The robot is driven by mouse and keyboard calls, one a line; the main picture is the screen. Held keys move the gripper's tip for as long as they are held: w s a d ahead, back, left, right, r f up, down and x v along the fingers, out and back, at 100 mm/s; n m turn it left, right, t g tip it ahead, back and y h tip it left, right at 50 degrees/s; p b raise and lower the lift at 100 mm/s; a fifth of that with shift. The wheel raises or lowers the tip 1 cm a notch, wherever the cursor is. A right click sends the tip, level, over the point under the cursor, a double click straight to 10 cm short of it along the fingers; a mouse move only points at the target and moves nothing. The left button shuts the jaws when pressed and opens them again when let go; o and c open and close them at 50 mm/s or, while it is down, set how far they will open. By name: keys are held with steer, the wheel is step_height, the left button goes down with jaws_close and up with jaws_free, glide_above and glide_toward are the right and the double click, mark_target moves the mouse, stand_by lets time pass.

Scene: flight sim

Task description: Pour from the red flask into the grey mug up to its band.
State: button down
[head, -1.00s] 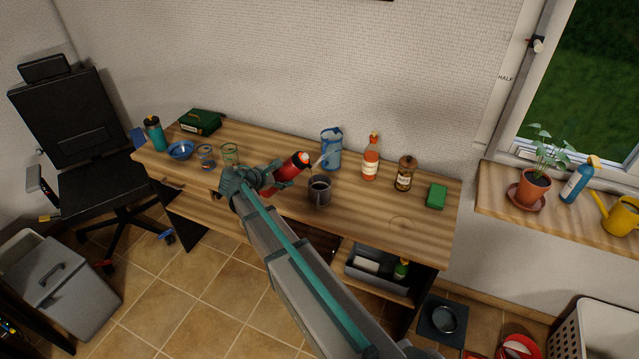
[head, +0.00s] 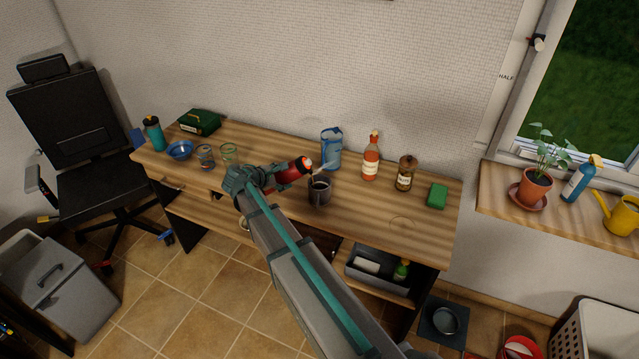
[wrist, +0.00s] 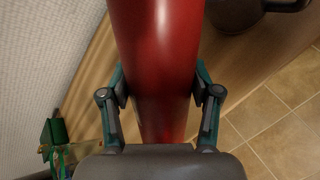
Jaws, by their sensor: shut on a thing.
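My gripper (head: 266,179) is shut on the red flask (head: 290,172) above the desk. The flask lies tipped near level, its mouth end to the right, close above and left of the grey mug (head: 319,190). In the wrist view the red flask (wrist: 156,50) fills the space between both fingers (wrist: 160,98), and the dark mug (wrist: 262,14) shows partly at the top right. The mug stands upright on the desk. A thin pale streak shows near the flask's mouth; I cannot tell whether it is liquid. The mug's band and fill level cannot be made out.
On the wooden desk (head: 225,196), a blue-handled jug (head: 331,150) stands just behind the mug. An orange bottle (head: 371,158), brown jar (head: 404,174) and green block (head: 437,195) stand to the right. Glasses (head: 229,155) and a blue bowl (head: 180,150) are to the left.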

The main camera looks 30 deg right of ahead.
steer(key=shift+m+t+y, duration=0.4)
steer(key=shift+y, duration=0.4)
stand_by(1.5)
steer(key=shift+r+m+y+p, duration=0.4)
steer(key=shift+r+y, duration=0.1)
steer(key=shift+r, duration=0.95)
stand_by(2.4)
steer(key=shift+s+d+t+y, duration=0.15)
steer(key=shift+d+t+y, duration=0.05)
steer(key=shift+t+y, duration=0.1)
stand_by(1.5)
